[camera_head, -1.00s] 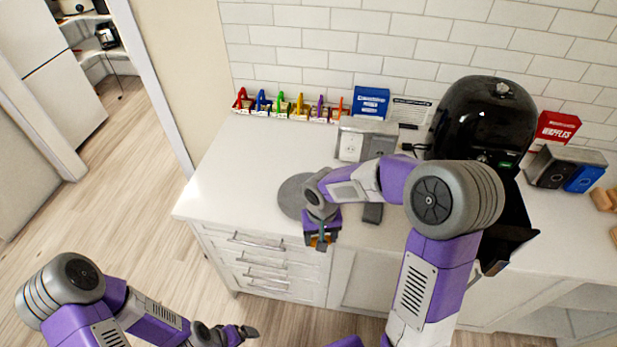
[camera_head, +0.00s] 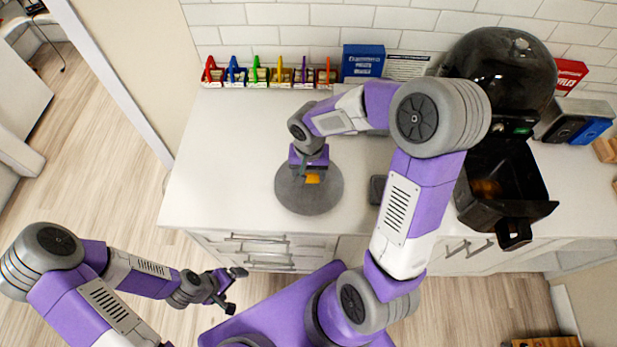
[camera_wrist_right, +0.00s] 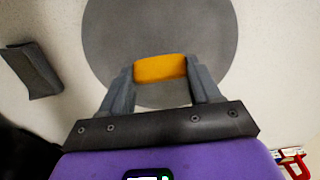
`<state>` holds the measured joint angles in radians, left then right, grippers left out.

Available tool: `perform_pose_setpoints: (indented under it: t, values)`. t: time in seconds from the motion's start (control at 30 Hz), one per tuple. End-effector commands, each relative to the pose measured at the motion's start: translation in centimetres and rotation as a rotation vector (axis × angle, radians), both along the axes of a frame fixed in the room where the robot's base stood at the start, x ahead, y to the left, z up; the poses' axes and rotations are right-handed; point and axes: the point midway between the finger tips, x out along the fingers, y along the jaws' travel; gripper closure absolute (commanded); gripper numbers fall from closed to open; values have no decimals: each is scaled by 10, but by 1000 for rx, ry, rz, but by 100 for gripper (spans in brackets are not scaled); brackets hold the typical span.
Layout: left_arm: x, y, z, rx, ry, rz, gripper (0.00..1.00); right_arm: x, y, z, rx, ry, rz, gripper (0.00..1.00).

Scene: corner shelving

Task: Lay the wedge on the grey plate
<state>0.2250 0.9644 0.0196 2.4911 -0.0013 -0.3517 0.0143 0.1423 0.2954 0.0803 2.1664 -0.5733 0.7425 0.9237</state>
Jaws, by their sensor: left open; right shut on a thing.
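The wedge (camera_head: 312,179) is a small orange-yellow piece. It also shows in the right wrist view (camera_wrist_right: 160,68), between the two fingers of my right gripper (camera_wrist_right: 161,75). The right gripper is shut on it, over the round grey plate (camera_head: 310,200) on the white counter. In the right wrist view the plate (camera_wrist_right: 200,30) fills the space behind the wedge. I cannot tell whether the wedge touches the plate. My left gripper (camera_head: 236,287) is open and empty, low in front of the counter.
A dark grey block (camera_head: 377,189) lies right of the plate. A black air fryer (camera_head: 500,80) with its drawer (camera_head: 505,185) pulled out stands further right. Several coloured holders (camera_head: 270,74) and a blue box (camera_head: 362,62) line the wall. The counter left of the plate is clear.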

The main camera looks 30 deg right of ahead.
Motion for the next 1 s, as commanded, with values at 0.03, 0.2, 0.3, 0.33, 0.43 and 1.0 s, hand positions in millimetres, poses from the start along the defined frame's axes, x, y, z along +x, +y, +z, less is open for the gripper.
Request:
perform_pose_setpoints:
  t: [0.03, 0.2, 0.3, 0.33, 0.43, 1.0]
  values:
    - [0, 0, -2, 0, 0, 0, 6, -1, 0, -8, 0, 4, 0, 66]
    - [0, 0, -6, 0, -1, 0, 6, -1, 0, -31, 1, 5, 1, 66]
    - [0, 0, -6, 0, -1, 0, 6, -1, 0, -33, 0, 2, 0, 66]
    - [0, 0, -6, 0, -1, 0, 6, -1, 0, -32, 0, 1, 0, 66]
    - [0, 0, -6, 0, -1, 0, 6, -1, 0, -32, 0, 1, 0, 66]
    - [0, 0, -10, 0, -1, 0, 6, 0, 0, -35, 1, 1, 1, 12]
